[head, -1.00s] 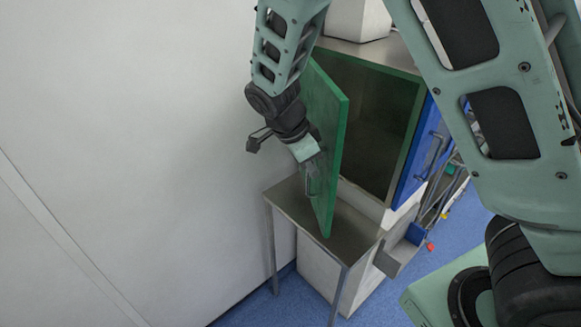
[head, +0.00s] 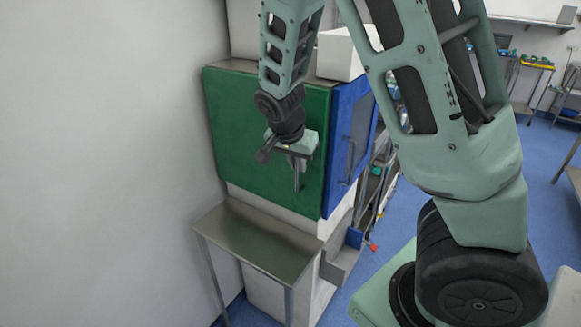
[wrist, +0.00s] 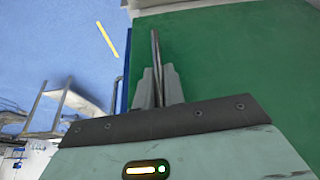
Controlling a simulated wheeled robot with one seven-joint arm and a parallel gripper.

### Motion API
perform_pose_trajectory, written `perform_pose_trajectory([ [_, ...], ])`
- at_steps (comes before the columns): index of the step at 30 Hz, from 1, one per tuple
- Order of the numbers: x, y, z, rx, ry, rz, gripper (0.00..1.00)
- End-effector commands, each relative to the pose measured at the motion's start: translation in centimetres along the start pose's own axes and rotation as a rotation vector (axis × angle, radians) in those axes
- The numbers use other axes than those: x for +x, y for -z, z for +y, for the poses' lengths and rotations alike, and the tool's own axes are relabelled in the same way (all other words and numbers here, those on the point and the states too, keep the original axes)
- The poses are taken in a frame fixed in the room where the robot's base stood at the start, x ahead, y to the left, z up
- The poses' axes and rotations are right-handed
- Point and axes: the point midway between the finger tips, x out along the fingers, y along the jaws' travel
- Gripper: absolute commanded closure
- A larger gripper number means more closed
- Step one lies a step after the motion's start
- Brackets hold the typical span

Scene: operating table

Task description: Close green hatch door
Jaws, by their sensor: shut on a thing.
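The green hatch door (head: 237,130) lies flat across the front of the cabinet in the head view, covering its opening. Whether it is latched cannot be seen. It also fills the right of the wrist view (wrist: 235,60). My gripper (head: 297,182) is in front of the door's right part, near its edge by the blue side. In the wrist view its fingers (wrist: 157,80) are together around a thin metal door handle (wrist: 155,45), which stands against the green face. The fingers hide part of the handle.
A blue door with a handle (head: 345,140) is on the cabinet's right side. A steel table (head: 255,240) stands below the hatch. A white wall (head: 100,160) is close on the left.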

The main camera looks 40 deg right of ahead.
Motion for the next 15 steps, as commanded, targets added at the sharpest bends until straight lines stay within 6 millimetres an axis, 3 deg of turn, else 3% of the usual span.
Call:
perform_pose_trajectory([
  [10, 0.29, 0.29, 0.48, 0.007, -0.010, 0.002, 1.00],
  [12, 0.29, 0.33, 0.49, 0.008, -0.010, 0.002, 0.75],
  [13, 0.28, 0.32, 0.47, 0.008, -0.010, 0.002, 0.68],
  [15, 0.24, 0.28, 0.41, 0.007, -0.008, 0.002, 0.68],
])
